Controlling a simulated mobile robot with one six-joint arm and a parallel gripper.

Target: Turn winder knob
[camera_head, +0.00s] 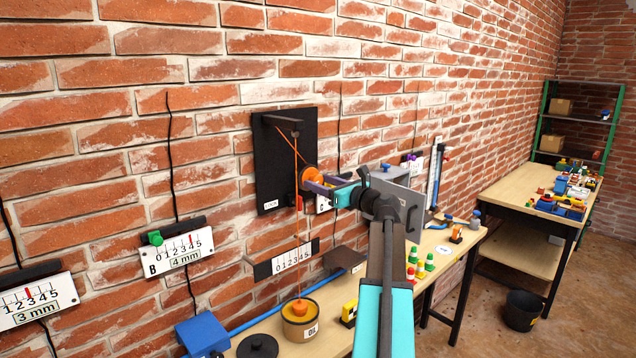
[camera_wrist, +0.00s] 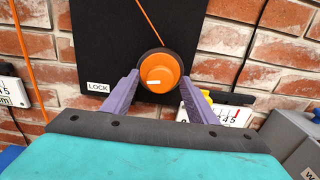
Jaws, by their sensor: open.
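The winder knob (camera_wrist: 160,74) is a round orange knob with a white mark and a dark rim, on a black wall board (camera_wrist: 100,35). In the head view the orange knob (camera_head: 310,174) shows partly behind my gripper. My gripper (camera_wrist: 157,92) is open, with one purple finger on each side of the knob's lower part. I cannot tell whether the fingers touch it. An orange cord (camera_head: 297,150) runs from the bracket at the top of the board. A LOCK label (camera_wrist: 98,87) is at the board's lower left.
Scale plates (camera_head: 178,252) hang along the brick wall. Below, a workbench (camera_head: 262,327) holds an orange-topped pot (camera_head: 300,318), a blue box (camera_head: 202,335) and small coloured pieces (camera_head: 421,262). A grey panel (camera_head: 398,200) stands right of the gripper.

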